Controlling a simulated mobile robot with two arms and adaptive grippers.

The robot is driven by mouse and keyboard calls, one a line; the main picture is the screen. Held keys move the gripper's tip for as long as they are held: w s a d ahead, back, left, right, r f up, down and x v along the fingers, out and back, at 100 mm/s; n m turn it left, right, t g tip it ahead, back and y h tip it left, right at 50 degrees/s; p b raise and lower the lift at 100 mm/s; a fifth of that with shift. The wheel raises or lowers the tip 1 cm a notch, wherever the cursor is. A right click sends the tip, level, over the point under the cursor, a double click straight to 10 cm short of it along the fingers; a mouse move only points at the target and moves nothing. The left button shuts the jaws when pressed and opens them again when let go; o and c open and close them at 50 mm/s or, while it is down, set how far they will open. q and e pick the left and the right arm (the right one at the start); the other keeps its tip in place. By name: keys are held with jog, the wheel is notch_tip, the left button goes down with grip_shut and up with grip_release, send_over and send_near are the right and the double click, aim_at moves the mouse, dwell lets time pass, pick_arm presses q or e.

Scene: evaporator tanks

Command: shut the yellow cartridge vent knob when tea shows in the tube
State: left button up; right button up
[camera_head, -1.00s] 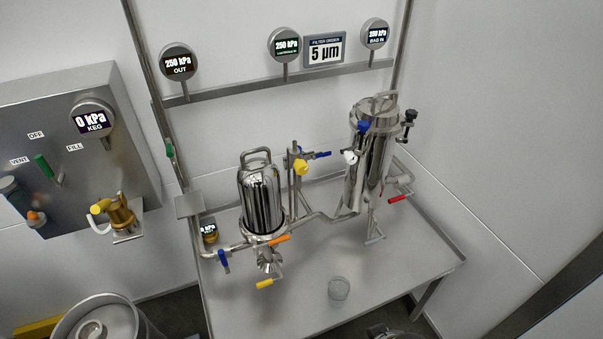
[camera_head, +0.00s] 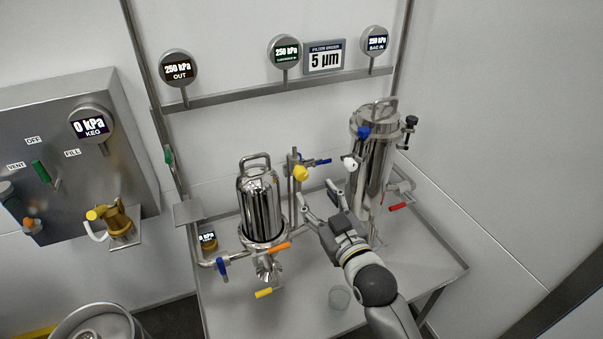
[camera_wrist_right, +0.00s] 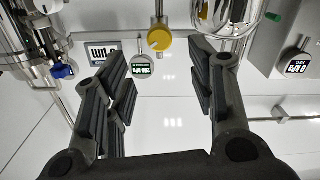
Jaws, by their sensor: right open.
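The yellow vent knob (camera_head: 300,173) sits on a thin upright fitting behind and right of the steel cartridge housing (camera_head: 259,205). It also shows near the top middle of the right wrist view (camera_wrist_right: 159,40), where the picture looks upside down. My right gripper (camera_head: 317,191) is open and empty, just below and right of the knob in the head view. In the wrist view the knob lies between the lines of the two fingers, beyond them, with no contact visible. I cannot make out tea in any tube. My left gripper is not in view.
A taller steel vessel (camera_head: 373,160) with blue, white and red handles stands close to the right of my gripper. A blue handle (camera_head: 316,162) is beside the knob. An orange handle (camera_head: 279,247) is lower left. A clear cup (camera_head: 340,297) stands on the steel table.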

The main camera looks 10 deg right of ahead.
aim_at(303, 176)
jog(key=x, duration=1)
jog(key=shift+p, duration=0.4)
jog(key=shift+d, duration=0.1)
jog(key=c, duration=1)
